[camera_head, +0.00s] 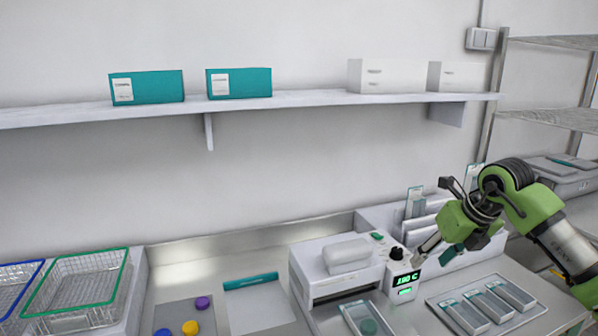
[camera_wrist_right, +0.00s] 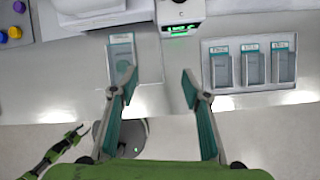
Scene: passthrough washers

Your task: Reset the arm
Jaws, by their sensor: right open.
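My right gripper (camera_head: 434,250) is in front of the white machine's front right corner in the head view. In the right wrist view its two teal-padded fingers (camera_wrist_right: 150,86) stand wide apart with nothing between them. The fingers appear above the bench's front part, between a single pouch-like pack and a tray of packs. Part of what looks like my left gripper (camera_wrist_right: 62,150) shows at the lower left of the wrist view, its jaws unclear. It is not in the head view.
The white machine (camera_head: 325,258) has a green "180 C" display (camera_head: 404,281). A single pack (camera_head: 366,318) lies before it. A tray (camera_head: 530,315) of three packs (camera_head: 487,305) lies right. Wire baskets (camera_head: 85,285) and colored caps (camera_head: 190,327) are left. A shelf (camera_head: 300,98) holds boxes.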

